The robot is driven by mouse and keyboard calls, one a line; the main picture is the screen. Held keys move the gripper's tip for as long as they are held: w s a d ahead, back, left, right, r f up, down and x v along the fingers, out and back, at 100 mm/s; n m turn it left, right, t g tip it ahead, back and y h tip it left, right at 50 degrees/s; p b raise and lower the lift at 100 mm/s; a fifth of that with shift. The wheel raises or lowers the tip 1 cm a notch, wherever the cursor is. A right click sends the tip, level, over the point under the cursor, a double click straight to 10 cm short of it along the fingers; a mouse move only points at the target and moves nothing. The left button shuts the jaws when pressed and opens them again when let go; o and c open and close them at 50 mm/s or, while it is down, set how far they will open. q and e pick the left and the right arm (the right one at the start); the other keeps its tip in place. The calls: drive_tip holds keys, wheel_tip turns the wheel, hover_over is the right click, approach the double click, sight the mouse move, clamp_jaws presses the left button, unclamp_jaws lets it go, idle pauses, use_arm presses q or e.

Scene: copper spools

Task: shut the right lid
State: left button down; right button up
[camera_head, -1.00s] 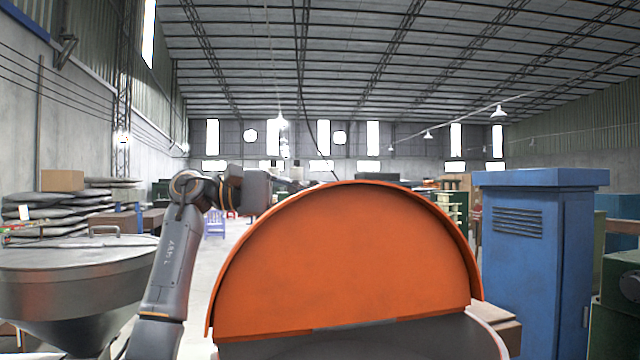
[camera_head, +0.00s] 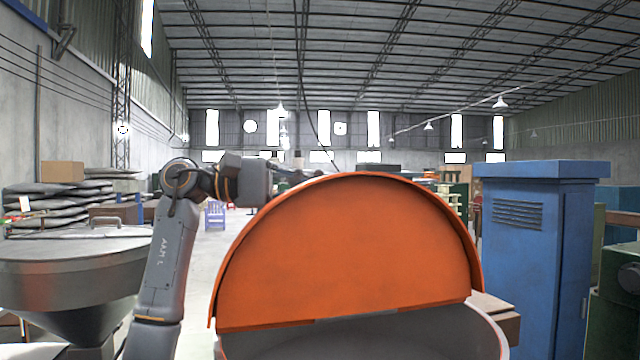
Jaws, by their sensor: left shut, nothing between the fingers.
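A large orange half-round lid (camera_head: 345,255) stands raised, its curved rim up and its straight edge low across a round drum (camera_head: 385,335). The drum's pale grey inside shows below the lid. Only one lid is in view. My left arm comes up on the left and bends right. My left gripper (camera_head: 300,174) is shut and empty, at the lid's upper left rim. Its fingertips are small and partly hidden by the rim, so I cannot tell whether they touch it. My right gripper is out of view.
A grey metal hopper (camera_head: 75,270) stands at the left, close to my left arm. A tall blue cabinet (camera_head: 525,260) stands right of the drum, with a brown box (camera_head: 495,315) between them. Open floor (camera_head: 225,240) shows behind, left of the lid.

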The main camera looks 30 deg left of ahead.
use_arm(q)
drive_tip(key=s+d+f+m+y+b, duration=0.1)
drive_tip(key=s+d+f+m+b, duration=0.15)
drive_tip(key=s+d+m, duration=0.4)
drive_tip(key=shift+s+d+f+m+t+y+b, duration=0.2)
drive_tip(key=shift+s+d+f+m+y+b, duration=0.4)
drive_tip(key=shift+s+d+f+m+b, duration=1.65)
drive_tip(key=shift+s+d+f+m+t+y+b, duration=0.2)
drive_tip(key=shift+s+d+f+m+y+b, duration=0.35)
drive_tip(key=shift+d+f+b, duration=1.9)
drive_tip(key=shift+s+d+f+m+t+y+b, duration=0.2)
drive_tip(key=shift+s+d+f+m+y+b, duration=0.9)
drive_tip(key=shift+f, duration=2.75)
drive_tip(key=shift+s+a+f+h, duration=0.1)
drive_tip(key=shift+s+a+h, duration=0.2)
drive_tip(key=shift+s+h, duration=0.25)
drive_tip(key=shift+s+d+f, duration=0.1)
drive_tip(key=shift+f, duration=0.05)
